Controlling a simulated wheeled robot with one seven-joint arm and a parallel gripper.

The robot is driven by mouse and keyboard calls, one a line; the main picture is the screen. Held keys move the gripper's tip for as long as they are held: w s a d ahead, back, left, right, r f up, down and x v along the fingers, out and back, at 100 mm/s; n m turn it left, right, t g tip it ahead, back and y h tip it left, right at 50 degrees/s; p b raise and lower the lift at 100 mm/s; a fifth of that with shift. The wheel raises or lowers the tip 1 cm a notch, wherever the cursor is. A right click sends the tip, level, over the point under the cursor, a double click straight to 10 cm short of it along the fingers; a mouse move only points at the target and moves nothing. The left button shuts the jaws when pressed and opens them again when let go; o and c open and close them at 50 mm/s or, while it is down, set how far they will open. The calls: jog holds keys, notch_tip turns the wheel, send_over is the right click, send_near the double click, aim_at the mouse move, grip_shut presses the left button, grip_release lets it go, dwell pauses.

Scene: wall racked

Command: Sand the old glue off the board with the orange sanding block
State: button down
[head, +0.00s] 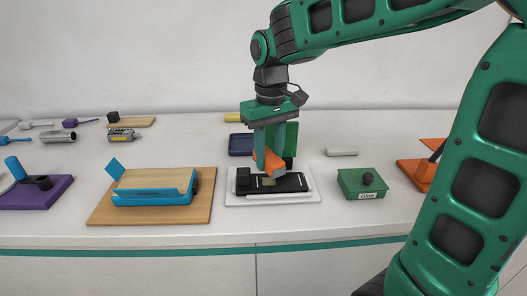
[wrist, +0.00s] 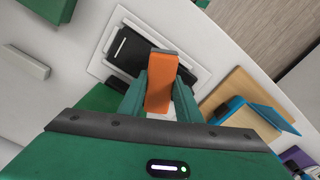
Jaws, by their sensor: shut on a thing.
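My gripper (head: 275,160) is shut on the orange sanding block (head: 272,158), which sits tilted between the fingers with a grey face low down. In the wrist view the block (wrist: 161,84) stands between the two green fingers (wrist: 160,98). Below it a black board or holder (head: 292,184) lies on a white base plate (head: 313,197). A small yellowish patch, perhaps the old glue, shows on the black surface just under the block. The block and fingers hide part of the black piece. I cannot tell whether the block touches it.
Left stands a wooden board (head: 100,212) with a blue clamp-like frame (head: 150,198). Right is a green lidded box (head: 350,190) with a black knob, then an orange stand (head: 412,172). A dark blue tray (head: 240,145) and a pale bar (head: 341,151) lie behind.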

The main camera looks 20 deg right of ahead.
jog(key=shift+f, duration=0.1)
jog(key=shift+s+f, duration=0.1)
jog(key=shift+f, duration=2.2)
jog(key=c, duration=2)
grip_release()
jog(key=c, duration=0.4)
